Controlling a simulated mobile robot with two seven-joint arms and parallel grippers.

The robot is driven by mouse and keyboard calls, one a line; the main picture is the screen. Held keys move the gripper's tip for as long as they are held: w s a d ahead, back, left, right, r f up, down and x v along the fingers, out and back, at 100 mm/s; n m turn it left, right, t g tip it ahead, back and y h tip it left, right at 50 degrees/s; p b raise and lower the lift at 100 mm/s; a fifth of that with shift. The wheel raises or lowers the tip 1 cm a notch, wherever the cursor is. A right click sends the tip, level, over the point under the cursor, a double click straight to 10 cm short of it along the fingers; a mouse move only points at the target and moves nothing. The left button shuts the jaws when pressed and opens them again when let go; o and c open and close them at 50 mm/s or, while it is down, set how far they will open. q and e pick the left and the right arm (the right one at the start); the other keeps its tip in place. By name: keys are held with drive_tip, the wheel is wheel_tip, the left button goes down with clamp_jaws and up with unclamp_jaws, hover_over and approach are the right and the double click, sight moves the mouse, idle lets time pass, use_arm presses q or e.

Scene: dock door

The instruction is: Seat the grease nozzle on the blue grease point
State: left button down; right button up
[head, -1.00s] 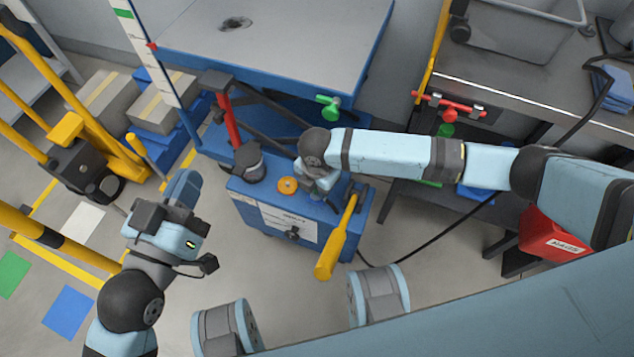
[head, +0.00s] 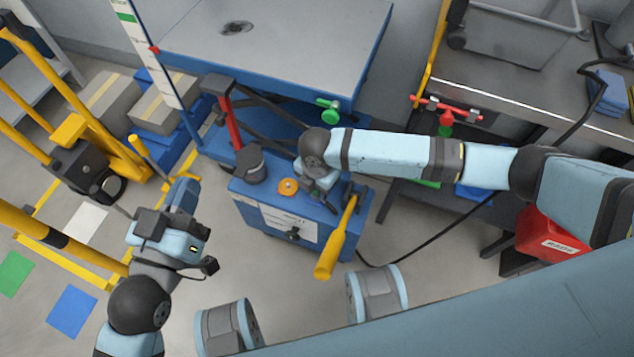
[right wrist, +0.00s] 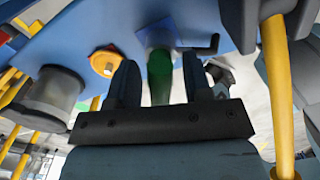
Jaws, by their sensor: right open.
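My right gripper is low over the top of the blue cabinet (head: 244,208); my wrist hides most of it in the head view. In the right wrist view my right gripper (right wrist: 158,64) is open, with its two dark fingers apart. A blurred green cylinder (right wrist: 160,78) shows between them, against a blue face (right wrist: 205,15); I cannot tell if the fingers touch it. I cannot pick out the grease nozzle or the blue grease point with certainty. My left gripper (head: 183,195) is at the left, above the floor, its jaws unclear.
Close by on the cabinet are an orange knob (head: 288,186), a dark cylinder (head: 250,164) and a yellow handle (head: 336,240). A blue lift table (head: 290,50) stands behind. A black hose (head: 430,240) runs right towards the workbench (head: 520,85). Floor is free in front of the cabinet.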

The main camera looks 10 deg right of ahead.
drive_tip(key=shift+r+p, duration=0.65)
drive_tip(key=shift+r, duration=0.2)
drive_tip(key=shift+r+p, duration=0.3)
drive_tip(key=shift+p, duration=0.05)
drive_tip(key=shift+r+p, duration=0.9)
drive_tip(key=shift+p, duration=0.1)
drive_tip(key=shift+r+p, duration=0.4)
drive_tip(key=shift+p, duration=0.05)
wheel_tip(320, 180, up, 2)
drive_tip(key=shift+p, duration=1.1)
wheel_tip(320, 180, up, 2)
drive_tip(key=shift+r+p, duration=0.1)
drive_tip(key=shift+p, duration=1.05)
drive_tip(key=shift+r, duration=0.1)
use_arm(q)
drive_tip(key=s+a+f+g+y, duration=0.2)
drive_tip(key=a+f+g+y, duration=0.2)
drive_tip(key=f, duration=0.5)
drive_tip(key=shift+s+a+g, duration=0.4)
drive_tip(key=shift+a+g, duration=0.25)
drive_tip(key=shift+g, duration=0.05)
